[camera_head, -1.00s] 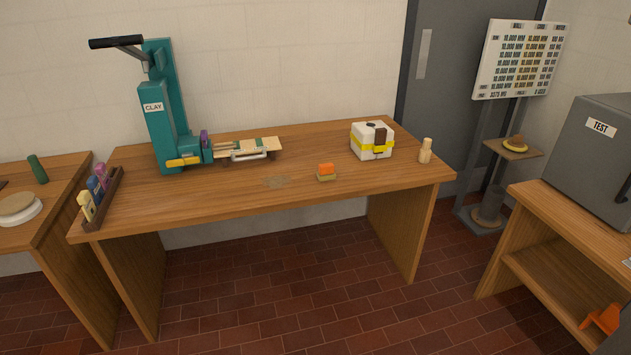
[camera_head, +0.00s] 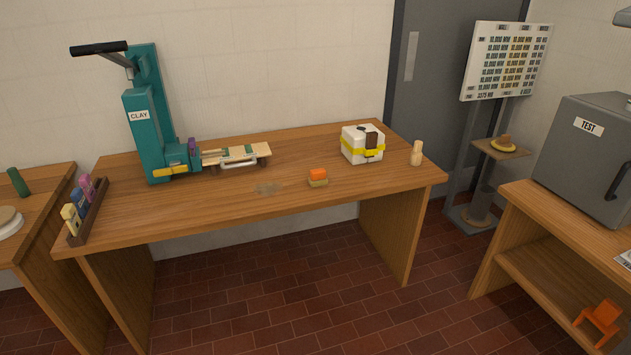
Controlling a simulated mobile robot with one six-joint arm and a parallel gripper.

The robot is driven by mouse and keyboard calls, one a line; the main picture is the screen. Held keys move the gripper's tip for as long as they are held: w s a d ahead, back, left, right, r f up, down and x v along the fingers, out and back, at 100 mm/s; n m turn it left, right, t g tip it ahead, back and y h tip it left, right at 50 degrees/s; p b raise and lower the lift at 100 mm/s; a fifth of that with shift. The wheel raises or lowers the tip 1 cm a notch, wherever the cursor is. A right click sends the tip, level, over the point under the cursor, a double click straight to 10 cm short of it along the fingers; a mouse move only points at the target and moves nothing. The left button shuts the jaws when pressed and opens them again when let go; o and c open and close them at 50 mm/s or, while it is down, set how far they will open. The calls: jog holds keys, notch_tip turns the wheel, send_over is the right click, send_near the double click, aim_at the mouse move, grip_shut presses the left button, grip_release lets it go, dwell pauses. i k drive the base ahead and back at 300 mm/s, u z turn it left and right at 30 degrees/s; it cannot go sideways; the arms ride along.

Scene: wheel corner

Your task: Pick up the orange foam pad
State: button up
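A small orange block (camera_head: 318,174), which looks like the orange foam pad, rests on a tan-olive block (camera_head: 318,183) near the front middle of the wooden table (camera_head: 220,215). The two look like one small stack. My gripper is not in view, and nothing is seen touching the pad.
A teal press marked CLAY (camera_head: 146,125) and a rack of small bottles (camera_head: 88,210) stand left. A white box with a yellow band (camera_head: 362,144) and a pale peg (camera_head: 416,153) stand right. Brick floor (camera_head: 270,300) before the table is clear. An orange object (camera_head: 600,320) sits lower right.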

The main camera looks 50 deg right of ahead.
aim_at(318, 176)
jog(key=i, duration=0.85)
jog(key=u, duration=0.05)
